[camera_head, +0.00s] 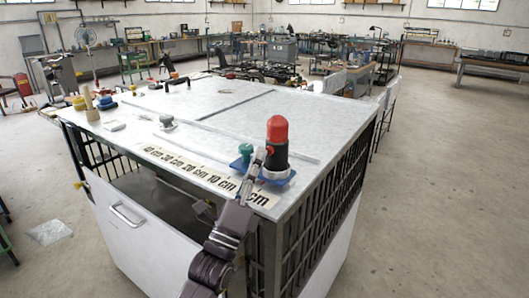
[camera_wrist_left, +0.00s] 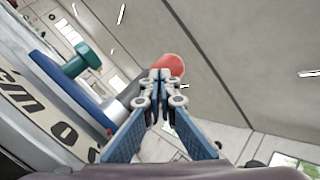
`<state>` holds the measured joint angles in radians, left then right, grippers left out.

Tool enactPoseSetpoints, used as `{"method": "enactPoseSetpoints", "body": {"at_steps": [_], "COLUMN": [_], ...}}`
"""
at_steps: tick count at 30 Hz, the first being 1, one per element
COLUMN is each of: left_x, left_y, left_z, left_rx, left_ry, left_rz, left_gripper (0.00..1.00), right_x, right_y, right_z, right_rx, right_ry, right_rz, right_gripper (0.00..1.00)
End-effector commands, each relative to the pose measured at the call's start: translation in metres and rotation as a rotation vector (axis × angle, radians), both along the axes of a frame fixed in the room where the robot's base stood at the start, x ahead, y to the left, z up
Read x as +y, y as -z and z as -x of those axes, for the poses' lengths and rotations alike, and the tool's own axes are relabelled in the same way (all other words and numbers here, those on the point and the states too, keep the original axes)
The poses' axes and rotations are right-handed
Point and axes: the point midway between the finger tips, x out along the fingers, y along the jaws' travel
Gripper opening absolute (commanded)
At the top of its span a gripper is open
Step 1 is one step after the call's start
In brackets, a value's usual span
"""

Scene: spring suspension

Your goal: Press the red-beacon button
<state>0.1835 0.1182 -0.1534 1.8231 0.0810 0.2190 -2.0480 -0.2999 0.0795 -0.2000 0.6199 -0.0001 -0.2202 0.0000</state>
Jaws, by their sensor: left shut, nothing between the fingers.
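The red beacon (camera_head: 277,129), a red dome on a black body, stands upright near the front right corner of the table. Its red dome also shows in the left wrist view (camera_wrist_left: 171,65), partly hidden behind my fingers. A green button (camera_head: 245,150) stands on the blue base (camera_head: 287,179) left of the beacon; the button also shows in the left wrist view (camera_wrist_left: 80,60). My left gripper (camera_head: 260,156) is shut and empty, in front of the beacon and right of the green button in the head view. I cannot tell whether it touches anything. My right gripper is out of view.
A centimetre ruler strip (camera_head: 203,174) runs along the table's front edge. A grey knob (camera_head: 167,121) and several small items stand farther left. The table top (camera_head: 285,104) behind the beacon is mostly clear. Workbenches line the far walls.

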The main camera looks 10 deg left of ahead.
Motion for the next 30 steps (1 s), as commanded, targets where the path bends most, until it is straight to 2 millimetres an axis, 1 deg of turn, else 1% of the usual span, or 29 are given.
{"method": "enactPoseSetpoints", "body": {"at_steps": [1,18,30], "left_x": [-0.0003,-0.0028,-0.0033], "left_y": [-0.0084,-0.0094,-0.0099], "left_z": [-0.0003,-0.0065,-0.0071], "left_rx": [-0.015,-0.017,-0.017], "left_ry": [0.0,0.0,0.001], "left_rz": [0.002,0.003,0.004], "left_gripper": [0.0,0.0,0.0], "right_x": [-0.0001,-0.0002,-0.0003], "right_y": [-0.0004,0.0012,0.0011], "right_z": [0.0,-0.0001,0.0], "right_rx": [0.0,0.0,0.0], "right_ry": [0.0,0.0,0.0], "right_rz": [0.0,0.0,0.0], "right_gripper": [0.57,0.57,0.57]}}
